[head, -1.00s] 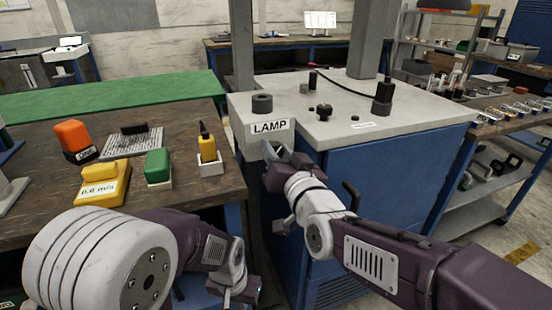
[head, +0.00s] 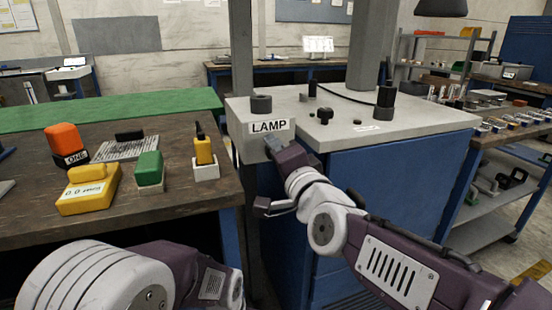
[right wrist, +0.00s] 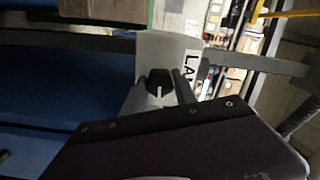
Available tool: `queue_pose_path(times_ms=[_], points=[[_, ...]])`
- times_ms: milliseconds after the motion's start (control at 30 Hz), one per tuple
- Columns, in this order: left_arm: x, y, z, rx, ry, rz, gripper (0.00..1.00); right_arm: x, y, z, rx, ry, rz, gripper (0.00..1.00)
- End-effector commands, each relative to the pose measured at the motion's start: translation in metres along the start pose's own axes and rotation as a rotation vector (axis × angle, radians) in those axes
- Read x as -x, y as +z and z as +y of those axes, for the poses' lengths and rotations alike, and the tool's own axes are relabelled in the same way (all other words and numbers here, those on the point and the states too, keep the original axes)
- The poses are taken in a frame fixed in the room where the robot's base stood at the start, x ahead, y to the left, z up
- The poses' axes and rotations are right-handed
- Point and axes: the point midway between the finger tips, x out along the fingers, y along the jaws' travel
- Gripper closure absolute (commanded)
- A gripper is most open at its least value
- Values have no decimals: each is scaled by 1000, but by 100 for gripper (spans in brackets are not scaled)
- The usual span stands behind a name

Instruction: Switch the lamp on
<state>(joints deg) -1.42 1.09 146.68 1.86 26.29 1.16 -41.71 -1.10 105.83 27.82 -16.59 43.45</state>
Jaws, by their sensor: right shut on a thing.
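The grey lamp box (head: 241,127) with a "LAMP" label (head: 269,126) stands at the corner of the light-topped blue cabinet. In the right wrist view a black knob (right wrist: 156,79) with a white pointer line sits on the grey box face (right wrist: 150,50), beside the partly cut-off label (right wrist: 189,66). My right gripper (head: 270,143) is at the front face just below the label, its fingers (right wrist: 158,93) shut on the knob's sides. In the head view the gripper hides the knob. My left arm shows at the bottom left; its gripper is out of view.
A black round cap (head: 261,103) tops the lamp box. Small black parts (head: 325,115) and a black post (head: 385,100) stand on the cabinet top (head: 345,130). The wooden bench (head: 120,205) at left holds a yellow meter (head: 90,190) and a green block (head: 149,167).

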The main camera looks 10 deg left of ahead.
Motion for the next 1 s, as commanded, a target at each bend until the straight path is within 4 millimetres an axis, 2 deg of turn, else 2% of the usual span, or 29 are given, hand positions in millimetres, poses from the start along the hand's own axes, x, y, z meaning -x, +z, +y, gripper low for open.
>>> queue_pose_path(times_ms=[300, 767, 800, 867, 1000], points=[[-7, 1, 0, 0, 0, 0, 100, 0, 0, 1, -87, 2, -1, 100], [-8, 1, 0, 0, 0, 0, 100, 0, 0, 1, -100, 2, -1, 100], [-8, 1, 0, 0, 0, 0, 100, 0, 0, 1, -100, 2, -1, 64], [-8, 1, 0, 0, 0, 0, 100, 0, 0, 1, -99, 2, -1, 47], [-8, 1, 0, 0, 0, 0, 100, 0, 0, 1, -98, 1, 0, 45]])
